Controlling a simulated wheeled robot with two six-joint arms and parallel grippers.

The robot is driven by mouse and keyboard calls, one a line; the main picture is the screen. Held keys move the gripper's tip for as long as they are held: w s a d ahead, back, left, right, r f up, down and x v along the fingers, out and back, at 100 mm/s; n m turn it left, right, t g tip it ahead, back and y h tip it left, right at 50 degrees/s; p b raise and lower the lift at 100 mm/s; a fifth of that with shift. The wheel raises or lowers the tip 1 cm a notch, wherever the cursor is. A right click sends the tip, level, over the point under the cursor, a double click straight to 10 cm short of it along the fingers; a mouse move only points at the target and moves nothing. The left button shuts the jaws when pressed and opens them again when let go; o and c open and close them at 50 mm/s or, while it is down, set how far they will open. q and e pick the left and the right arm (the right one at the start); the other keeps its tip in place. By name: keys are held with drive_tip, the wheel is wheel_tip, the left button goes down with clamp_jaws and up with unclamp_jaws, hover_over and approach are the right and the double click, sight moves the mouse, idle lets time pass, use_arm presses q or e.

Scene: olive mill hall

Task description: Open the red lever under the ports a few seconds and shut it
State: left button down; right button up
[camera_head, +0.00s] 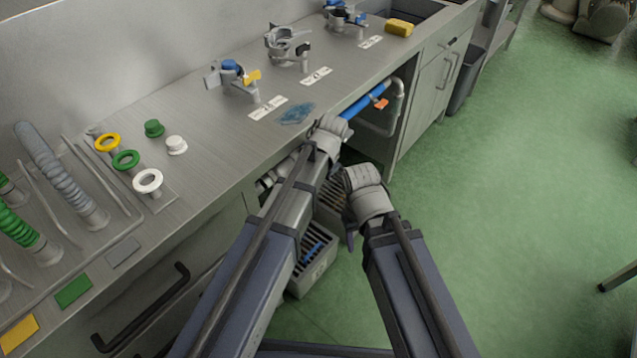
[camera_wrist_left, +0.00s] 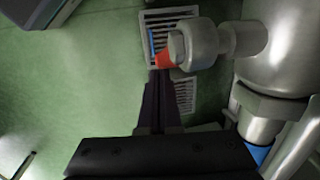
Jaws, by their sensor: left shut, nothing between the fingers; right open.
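A red lever (camera_wrist_left: 166,59) shows in the left wrist view, partly covered by a metal valve body (camera_wrist_left: 195,47). My left gripper (camera_wrist_left: 161,78) is shut and empty, its dark fingertips just below the red lever in that view. I cannot tell if they touch it. In the head view my left forearm reaches under the counter edge, and the left fingers and this lever are hidden. My right gripper (camera_head: 349,228) is open and empty, in front of the cabinet over the floor. The ports, with yellow, green and white rings (camera_head: 148,181), are on the counter at the left.
Several taps (camera_head: 287,45) line the counter (camera_head: 215,125). A blue pipe (camera_head: 362,103) with an orange handle (camera_head: 381,103) runs below the counter edge. A grated grey box (camera_head: 316,277) stands low beneath my arms.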

use_arm(q)
drive_tip(key=shift+s+a+f, duration=0.3)
drive_tip(key=shift+s+f, duration=0.05)
drive_tip(key=shift+s, duration=0.1)
drive_tip(key=shift+s+a+f+b, duration=0.1)
drive_tip(key=shift+b, duration=0.2)
idle(0.8)
idle(2.0)
